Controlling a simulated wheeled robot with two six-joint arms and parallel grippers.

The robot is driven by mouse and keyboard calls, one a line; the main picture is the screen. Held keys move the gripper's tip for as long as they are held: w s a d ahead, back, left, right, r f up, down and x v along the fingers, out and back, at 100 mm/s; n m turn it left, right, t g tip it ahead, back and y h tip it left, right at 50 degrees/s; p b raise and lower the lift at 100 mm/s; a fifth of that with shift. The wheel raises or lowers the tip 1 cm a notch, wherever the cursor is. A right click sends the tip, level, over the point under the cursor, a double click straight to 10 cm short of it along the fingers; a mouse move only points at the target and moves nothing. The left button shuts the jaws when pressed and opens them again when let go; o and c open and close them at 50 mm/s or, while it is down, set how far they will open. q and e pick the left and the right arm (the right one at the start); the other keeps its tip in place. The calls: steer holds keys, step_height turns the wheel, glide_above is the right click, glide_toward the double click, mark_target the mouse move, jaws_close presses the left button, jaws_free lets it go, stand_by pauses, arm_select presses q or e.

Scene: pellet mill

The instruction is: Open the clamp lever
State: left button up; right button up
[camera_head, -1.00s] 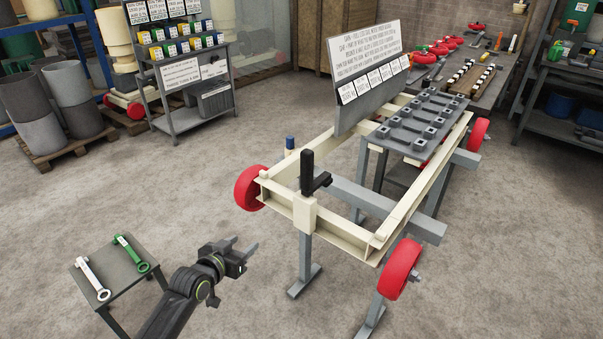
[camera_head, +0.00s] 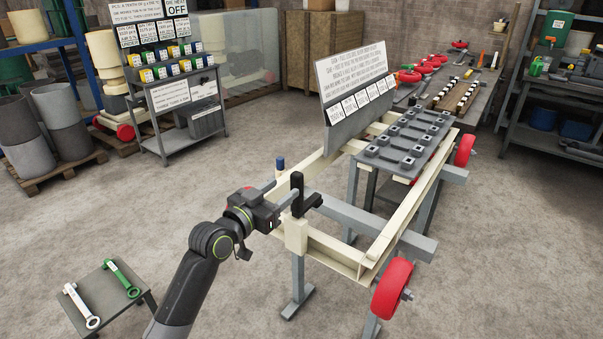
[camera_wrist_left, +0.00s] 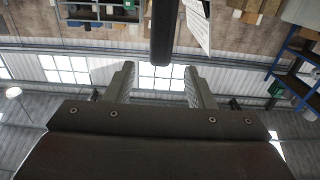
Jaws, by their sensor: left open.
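The clamp lever (camera_head: 297,190) is a black upright handle on a cream block at the near left corner of the cream frame (camera_head: 330,248). A black arm runs from it to the right. My left gripper (camera_head: 281,194) is open, close to the left of the lever, at about the height of the handle. In the left wrist view the black lever (camera_wrist_left: 164,30) stands beyond and between the two grey fingertips (camera_wrist_left: 158,82). I cannot tell whether a finger touches it. My right gripper is not in view.
A blue-topped post (camera_head: 281,164) stands just behind the gripper. A red wheel (camera_head: 391,288) is at the near right. A small table with wrenches (camera_head: 110,290) stands at lower left.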

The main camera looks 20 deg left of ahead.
mark_target(301, 175)
arm_select(q)
steer(key=x, duration=0.9)
steer(key=shift+p, duration=0.35)
jaws_close()
